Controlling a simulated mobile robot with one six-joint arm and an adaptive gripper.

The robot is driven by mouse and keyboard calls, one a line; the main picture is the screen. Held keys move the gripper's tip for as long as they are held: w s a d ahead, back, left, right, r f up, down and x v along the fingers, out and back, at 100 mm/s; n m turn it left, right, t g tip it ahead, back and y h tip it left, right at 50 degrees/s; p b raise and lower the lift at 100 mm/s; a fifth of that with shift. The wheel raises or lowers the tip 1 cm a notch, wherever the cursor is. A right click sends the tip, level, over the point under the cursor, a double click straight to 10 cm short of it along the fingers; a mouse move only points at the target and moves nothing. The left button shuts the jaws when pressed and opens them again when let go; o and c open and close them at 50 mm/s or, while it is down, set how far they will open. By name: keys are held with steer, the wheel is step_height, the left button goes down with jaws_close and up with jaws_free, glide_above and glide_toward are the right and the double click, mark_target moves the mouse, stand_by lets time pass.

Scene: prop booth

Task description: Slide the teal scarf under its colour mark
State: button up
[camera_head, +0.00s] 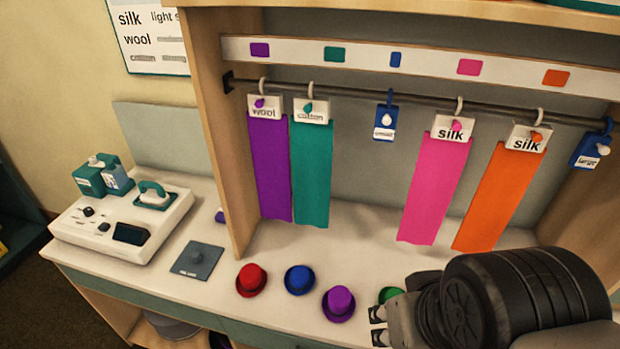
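The teal scarf (312,172) hangs from a hook on the rail, under a white card reading "cotton" (313,110) with a small teal knob. It hangs close beside the purple scarf (268,168). The teal colour mark (335,54) is on the white strip above the rail (430,102), up and to the right of the scarf's hook. My gripper (378,325) is at the lower right, low over the counter by the hats and well away from the scarf. Its two fingertips are apart, with nothing seen between them.
A blue tag (384,122) hangs right of the teal scarf, below the blue mark. Pink (434,190) and orange (500,195) scarves hang farther right. The rail between teal scarf and blue tag is free. Red (251,280), blue (299,280) and purple (339,303) hats stand on the counter.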

steer(key=shift+a, duration=0.1)
steer(key=w+a+r+n+t+y+p, duration=0.1)
steer(key=w+a+r+t+y, duration=0.15)
steer(key=w+a, duration=0.4)
steer(key=w+a+r+n+t+y+p, duration=0.1)
steer(key=w+a+r+t, duration=0.2)
steer(key=w+a, duration=0.35)
steer(key=m+t+h+p, duration=0.2)
steer(key=m+t+h, duration=0.1)
steer(key=t+h, duration=0.5)
glide_toward(308, 111)
steer(key=shift+g+y, duration=0.25)
steer(key=x, duration=0.3)
steer(key=b+x, duration=0.1)
steer(key=x, duration=0.2)
steer(key=b+x, duration=0.1)
steer(key=x, duration=0.2)
steer(key=shift+w+r, duration=0.1)
steer(key=shift+r, duration=0.25)
steer(key=shift+c, duration=0.2)
jaws_close()
